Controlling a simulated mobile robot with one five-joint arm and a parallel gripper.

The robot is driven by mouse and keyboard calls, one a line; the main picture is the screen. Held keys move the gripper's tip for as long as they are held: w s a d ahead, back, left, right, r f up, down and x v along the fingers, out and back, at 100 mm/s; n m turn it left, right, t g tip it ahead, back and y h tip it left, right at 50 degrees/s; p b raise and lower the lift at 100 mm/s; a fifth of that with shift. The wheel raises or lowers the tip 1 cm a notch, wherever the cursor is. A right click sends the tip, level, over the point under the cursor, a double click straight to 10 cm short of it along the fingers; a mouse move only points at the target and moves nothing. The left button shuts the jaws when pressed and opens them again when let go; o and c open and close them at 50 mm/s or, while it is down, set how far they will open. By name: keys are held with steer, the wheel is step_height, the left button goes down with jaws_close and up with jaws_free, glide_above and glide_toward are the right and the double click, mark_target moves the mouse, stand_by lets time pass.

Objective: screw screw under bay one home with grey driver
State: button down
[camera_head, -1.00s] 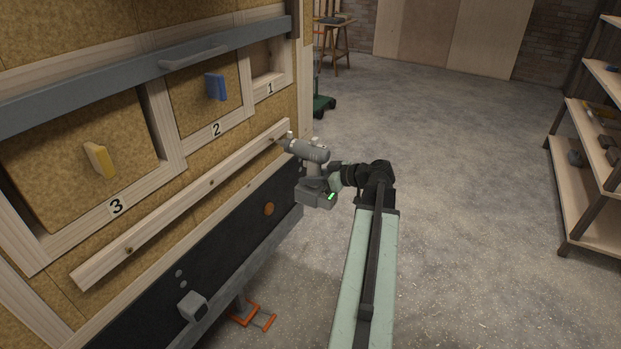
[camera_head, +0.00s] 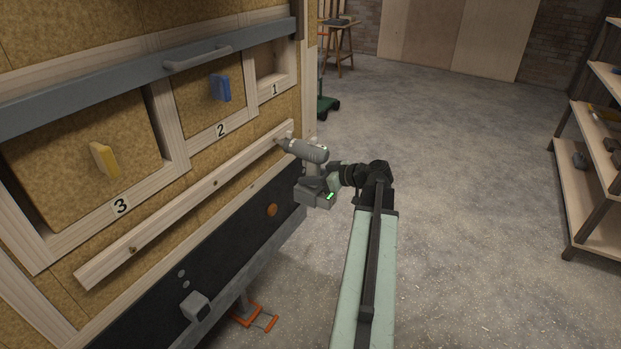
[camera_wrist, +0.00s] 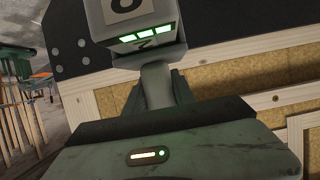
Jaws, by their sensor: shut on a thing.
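The grey driver (camera_head: 308,152) is held in my gripper (camera_head: 332,180), which is shut on its handle. Its nose points left at the right end of the wooden rail (camera_head: 170,218), below bay one (camera_head: 272,75). The screw under bay one is hidden by the nose, and I cannot tell whether the bit touches it. Dark screw heads show on the rail under bay two (camera_head: 215,183) and bay three (camera_head: 132,249). In the wrist view the driver's base (camera_wrist: 135,28) with green lights and its grey handle (camera_wrist: 157,85) show beyond my gripper.
A blue handle (camera_head: 220,88) and a yellow handle (camera_head: 104,159) stick out from the panels of bays two and three. A grey block (camera_head: 195,306) juts out below. Shelves (camera_head: 590,160) stand at the right; the floor between is clear.

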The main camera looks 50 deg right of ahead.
steer(key=shift+w+a+r, duration=0.1)
steer(key=shift+w, duration=0.5)
stand_by(1.6)
steer(key=shift+s, duration=0.1)
steer(key=shift+s+d, duration=0.2)
steer(key=shift+s, duration=0.5)
steer(key=shift+s+d, duration=0.15)
steer(key=shift+s, duration=0.55)
steer(key=s+d, duration=0.2)
steer(key=d, duration=0.5)
steer(key=shift+d, duration=0.35)
step_height(320, 180, up, 8)
steer(key=p, duration=0.8)
steer(key=shift+r, duration=0.15)
